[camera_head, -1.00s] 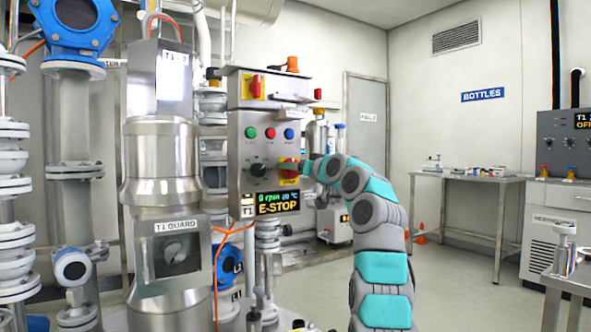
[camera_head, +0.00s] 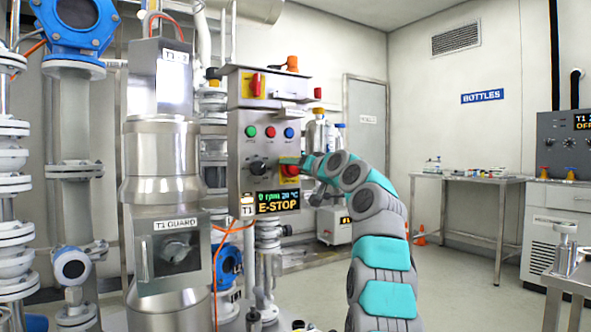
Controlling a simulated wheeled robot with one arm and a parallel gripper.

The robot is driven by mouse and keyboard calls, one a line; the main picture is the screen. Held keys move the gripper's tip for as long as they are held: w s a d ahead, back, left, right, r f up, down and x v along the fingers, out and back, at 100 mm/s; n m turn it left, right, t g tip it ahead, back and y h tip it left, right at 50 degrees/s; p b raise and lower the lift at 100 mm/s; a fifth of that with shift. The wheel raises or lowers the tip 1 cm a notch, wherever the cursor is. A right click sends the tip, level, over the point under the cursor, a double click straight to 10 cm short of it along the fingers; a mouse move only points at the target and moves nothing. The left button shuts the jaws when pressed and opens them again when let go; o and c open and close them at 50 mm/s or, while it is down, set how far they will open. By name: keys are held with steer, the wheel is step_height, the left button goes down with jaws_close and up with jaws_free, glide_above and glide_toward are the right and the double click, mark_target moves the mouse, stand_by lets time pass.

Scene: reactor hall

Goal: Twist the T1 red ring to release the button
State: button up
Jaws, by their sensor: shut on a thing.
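The T1 control box (camera_head: 240,170) is a grey panel on a post left of centre. Its display (camera_head: 277,201) reads "0 rpm 20 °C" and "E-STOP". The red ring (camera_head: 289,172) sits on a yellow plate at the panel's lower right and is partly covered. My gripper (camera_head: 298,165) is at the ring, shut on it; its fingertips are small and mostly hidden by my teal and grey arm, which reaches in from the lower right.
On the same panel are green, red and blue buttons (camera_head: 270,132), a black knob (camera_head: 258,166) and a red-yellow switch (camera_head: 254,84) above. The steel T1 guard vessel (camera_head: 160,165) stands close on the left. A bench (camera_head: 470,181) is at the back right. Open floor lies between.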

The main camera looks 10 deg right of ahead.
steer(key=shift+m, duration=0.4)
steer(key=shift+m+p, duration=0.35)
steer(key=shift+m, duration=0.45)
steer(key=shift+r+m+p, duration=0.1)
steer(key=shift+m+p, duration=0.3)
steer(key=shift+m, duration=0.1)
steer(key=shift+m+p, duration=0.5)
steer(key=shift+m, duration=0.4)
steer(key=shift+f+m, duration=0.2)
steer(key=shift+m, duration=0.2)
steer(key=o, duration=1.4)
steer(key=shift+c, duration=0.2)
